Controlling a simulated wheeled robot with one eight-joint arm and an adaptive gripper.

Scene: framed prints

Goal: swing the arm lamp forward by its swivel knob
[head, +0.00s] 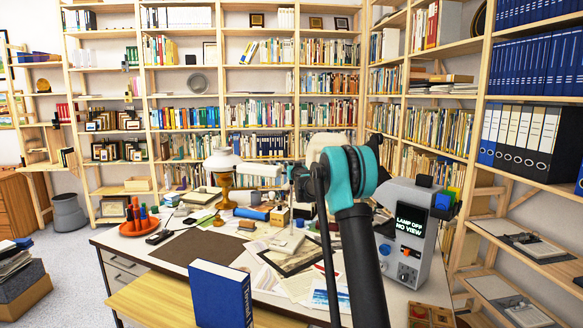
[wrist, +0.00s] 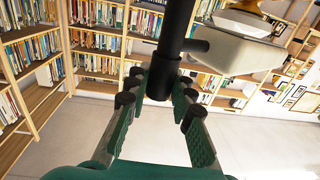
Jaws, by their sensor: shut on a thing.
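In the wrist view my gripper (wrist: 157,92) has its fingers on both sides of a dark cylindrical knob (wrist: 160,80), shut on it. A black post (wrist: 178,28) runs up from the knob. A cream lamp head (wrist: 236,52) sticks out to the right of the post. In the head view a cream part (head: 325,144), which looks like the lamp head, shows behind my arm's teal joint. My arm hides most of the lamp, the knob and the gripper there. A grey device (head: 408,238) on the desk has a screen reading "LAMP OFF NO VIEW".
Full bookshelves (head: 260,110) line the back and right.

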